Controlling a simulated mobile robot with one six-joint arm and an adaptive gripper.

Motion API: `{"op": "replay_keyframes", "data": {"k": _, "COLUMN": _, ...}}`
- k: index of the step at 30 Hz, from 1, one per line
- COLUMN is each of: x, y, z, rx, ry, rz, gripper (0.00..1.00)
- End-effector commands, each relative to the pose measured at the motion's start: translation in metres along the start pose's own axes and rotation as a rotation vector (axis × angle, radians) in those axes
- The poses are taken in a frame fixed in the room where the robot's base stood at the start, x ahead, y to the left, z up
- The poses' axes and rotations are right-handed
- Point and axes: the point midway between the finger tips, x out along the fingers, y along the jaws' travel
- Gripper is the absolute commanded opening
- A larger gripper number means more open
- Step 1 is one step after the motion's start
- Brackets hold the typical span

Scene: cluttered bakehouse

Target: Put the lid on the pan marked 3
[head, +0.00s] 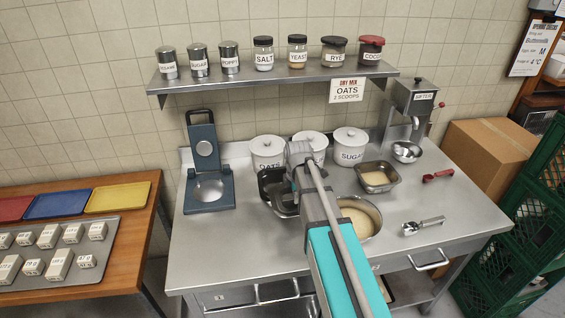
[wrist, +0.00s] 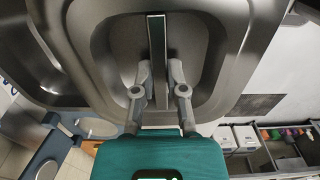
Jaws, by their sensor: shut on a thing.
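My gripper (wrist: 156,80) is shut on a narrow upright metal bar (wrist: 156,45) in the wrist view. The bar stands in the recess of a large grey metal piece with rounded corners (wrist: 225,50), which looks like the lid. In the head view a dark grey metal piece (head: 272,183) shows beside my arm over the worktop, left of the bowl; my arm hides part of it. I cannot tell whether it is the held lid, a pan, or both, nor whether they touch. No pan marked 3 can be read clearly.
A steel worktop (head: 225,250) holds a blue hinged device (head: 208,190), white canisters (head: 267,152), a rectangular pan (head: 378,177), a round bowl (head: 372,232), a scoop (head: 423,226) and a sifter (head: 413,100). A jar shelf (head: 270,85) hangs above. The front left of the worktop is clear.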

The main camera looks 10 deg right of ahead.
Motion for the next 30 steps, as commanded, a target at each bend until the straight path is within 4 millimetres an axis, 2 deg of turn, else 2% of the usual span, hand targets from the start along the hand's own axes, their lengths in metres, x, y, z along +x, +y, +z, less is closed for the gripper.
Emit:
{"op": "replay_keyframes", "data": {"k": 4, "x": -0.003, "y": 0.006, "z": -0.001, "rx": 0.000, "ry": 0.000, "rz": 0.000, "gripper": 0.00}}
{"op": "replay_keyframes", "data": {"k": 8, "x": -0.009, "y": 0.024, "z": -0.003, "rx": 0.005, "ry": 0.000, "rz": 0.000, "gripper": 0.00}}
{"op": "replay_keyframes", "data": {"k": 18, "x": -0.036, "y": 0.106, "z": -0.014, "rx": 0.030, "ry": 0.000, "rz": 0.000, "gripper": 0.00}}
{"op": "replay_keyframes", "data": {"k": 21, "x": -0.042, "y": 0.124, "z": -0.018, "rx": 0.037, "ry": 0.000, "rz": 0.000, "gripper": 0.00}}
{"op": "replay_keyframes", "data": {"k": 25, "x": -0.045, "y": 0.137, "z": -0.021, "rx": 0.043, "ry": 0.000, "rz": 0.000, "gripper": 0.00}}
{"op": "replay_keyframes", "data": {"k": 30, "x": -0.045, "y": 0.140, "z": -0.022, "rx": 0.044, "ry": 0.000, "rz": 0.000, "gripper": 0.00}}
